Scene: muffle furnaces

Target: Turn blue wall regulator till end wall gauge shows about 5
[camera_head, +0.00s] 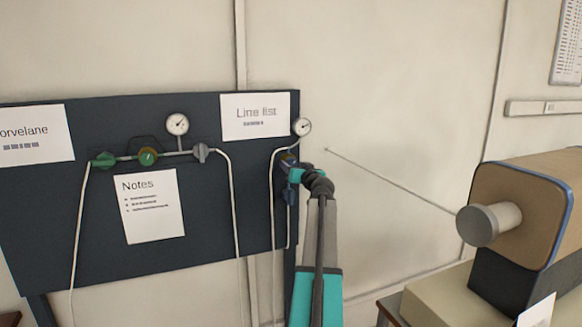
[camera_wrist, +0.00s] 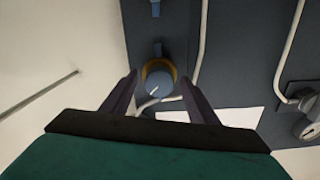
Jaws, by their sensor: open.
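The blue regulator (camera_wrist: 158,82) is a round blue knob with a white pointer line and a brass-coloured ring behind it, in the middle of the wrist view. In the head view it is mostly hidden by my gripper at the panel's right end. The end wall gauge (camera_head: 302,127) is a small white dial just above it; its needle is too small to read. My gripper (camera_wrist: 159,77) is open, with one finger on each side of the knob. I cannot tell whether the fingers touch it. My gripper also shows in the head view (camera_head: 291,168).
The dark panel (camera_head: 60,225) carries another gauge (camera_head: 178,124), a green knob (camera_head: 148,157) and a grey valve (camera_head: 200,152). A blue handle (camera_head: 291,196) sits below my gripper. White tubes run down the panel. A furnace (camera_head: 525,200) stands at the right; bare wall lies between.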

